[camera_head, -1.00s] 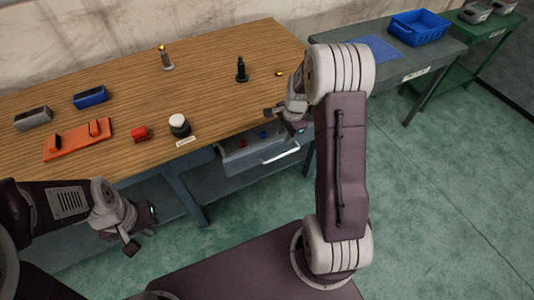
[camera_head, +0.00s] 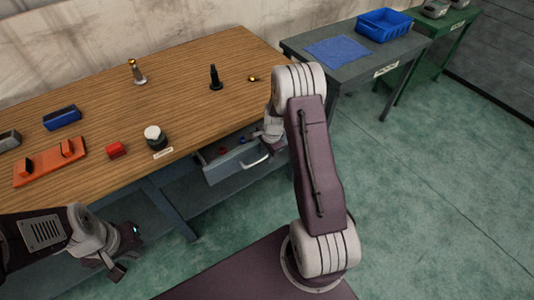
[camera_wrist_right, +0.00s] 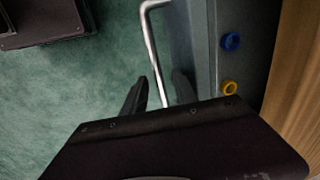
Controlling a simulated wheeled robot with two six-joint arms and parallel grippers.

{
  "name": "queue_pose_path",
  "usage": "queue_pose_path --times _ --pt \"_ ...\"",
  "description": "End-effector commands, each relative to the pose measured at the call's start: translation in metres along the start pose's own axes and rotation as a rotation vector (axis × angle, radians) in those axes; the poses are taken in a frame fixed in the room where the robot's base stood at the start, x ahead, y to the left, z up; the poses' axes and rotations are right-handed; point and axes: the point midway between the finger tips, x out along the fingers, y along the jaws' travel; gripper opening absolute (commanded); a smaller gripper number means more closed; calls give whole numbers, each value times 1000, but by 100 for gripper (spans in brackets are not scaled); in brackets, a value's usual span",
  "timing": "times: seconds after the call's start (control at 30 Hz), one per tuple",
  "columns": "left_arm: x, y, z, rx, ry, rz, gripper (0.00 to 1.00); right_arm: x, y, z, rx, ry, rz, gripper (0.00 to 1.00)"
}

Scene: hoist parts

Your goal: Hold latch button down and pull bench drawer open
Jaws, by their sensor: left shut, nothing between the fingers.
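The bench drawer (camera_head: 226,170) stands part way out under the wooden bench, with small red and blue things inside. Its pale bar handle (camera_head: 256,162) is on its front. In the right wrist view the handle (camera_wrist_right: 152,50) runs down between the dark fingers of my right gripper (camera_wrist_right: 160,80). Those fingers are apart, with gaps beside the bar. The head view partly hides this gripper (camera_head: 270,132) behind its arm. A white-topped round button (camera_head: 152,132) on a dark base, probably the latch button, stands by the bench's front edge. My left gripper (camera_head: 116,272) is shut and empty, away from the button.
A blue ring (camera_wrist_right: 231,41) and a yellow ring (camera_wrist_right: 230,87) show in the drawer. Floor to the right is clear.

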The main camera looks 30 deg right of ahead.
Motion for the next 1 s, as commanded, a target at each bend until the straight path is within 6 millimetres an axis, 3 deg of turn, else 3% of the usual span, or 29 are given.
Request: queue_pose_path --times 0.07,0.17,0.2,1.0 --pt "0 0 0 0 0 0 0 0 0 0 0 0 0 31" --pt "0 0 0 0 0 0 0 0 0 0 0 0 0 4" --pt "0 0 0 0 0 0 0 0 0 0 0 0 0 0" --pt "0 0 0 0 0 0 0 -1 0 0 0 0 0 0"
